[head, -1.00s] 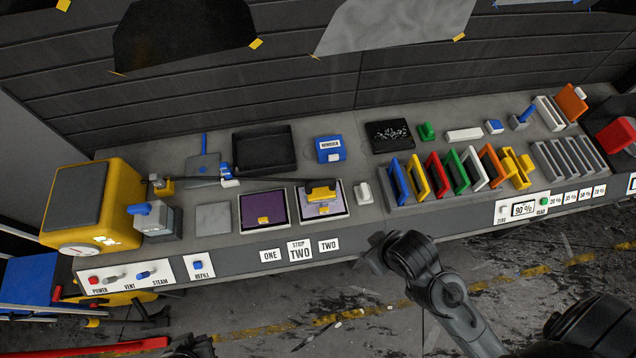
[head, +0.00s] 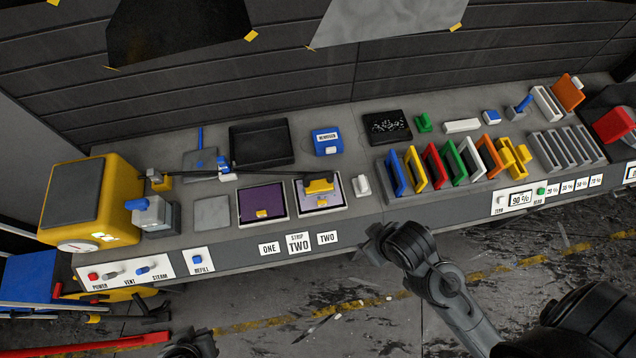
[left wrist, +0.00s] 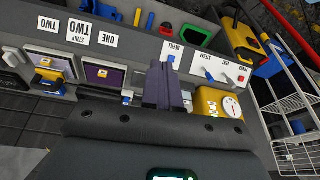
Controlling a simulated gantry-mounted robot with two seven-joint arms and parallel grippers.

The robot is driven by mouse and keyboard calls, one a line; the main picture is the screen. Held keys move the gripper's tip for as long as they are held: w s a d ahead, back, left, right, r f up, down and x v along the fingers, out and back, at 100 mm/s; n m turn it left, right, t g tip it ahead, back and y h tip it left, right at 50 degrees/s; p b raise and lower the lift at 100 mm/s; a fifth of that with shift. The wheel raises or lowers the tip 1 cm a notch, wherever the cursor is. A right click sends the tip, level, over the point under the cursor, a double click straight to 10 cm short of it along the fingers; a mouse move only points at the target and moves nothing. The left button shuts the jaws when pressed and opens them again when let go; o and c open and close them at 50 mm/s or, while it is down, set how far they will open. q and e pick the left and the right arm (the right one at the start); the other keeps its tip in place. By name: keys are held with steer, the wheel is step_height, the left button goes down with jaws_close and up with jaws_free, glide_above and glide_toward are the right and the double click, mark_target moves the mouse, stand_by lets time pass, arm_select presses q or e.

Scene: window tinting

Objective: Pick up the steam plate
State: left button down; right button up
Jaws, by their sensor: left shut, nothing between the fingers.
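What I take for the steam plate (head: 319,187), a flat plate with a yellow handle, lies on the right one of two purple panels. A black hose runs to it from the left. It also shows at the left of the left wrist view (left wrist: 48,83). My left gripper (left wrist: 163,82) is shut and empty, apart from the plate. In the head view only a dark part of my left arm (head: 192,343) shows at the bottom edge. My right gripper (head: 374,240) is in front of the bench, below and right of the plate; its jaw opening is unclear.
The left purple panel (head: 262,201) lies beside the plate's panel. A yellow boiler (head: 75,200) stands at the bench's left end. A black tray (head: 262,145) and a blue box (head: 327,142) are behind. A rack of coloured frames (head: 440,168) stands to the right.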

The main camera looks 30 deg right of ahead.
arm_select(q)
steer(key=c, duration=1.8)
jaws_free()
steer(key=shift+c, duration=0.2)
steer(key=o, duration=1)
steer(key=shift+o, duration=0.2)
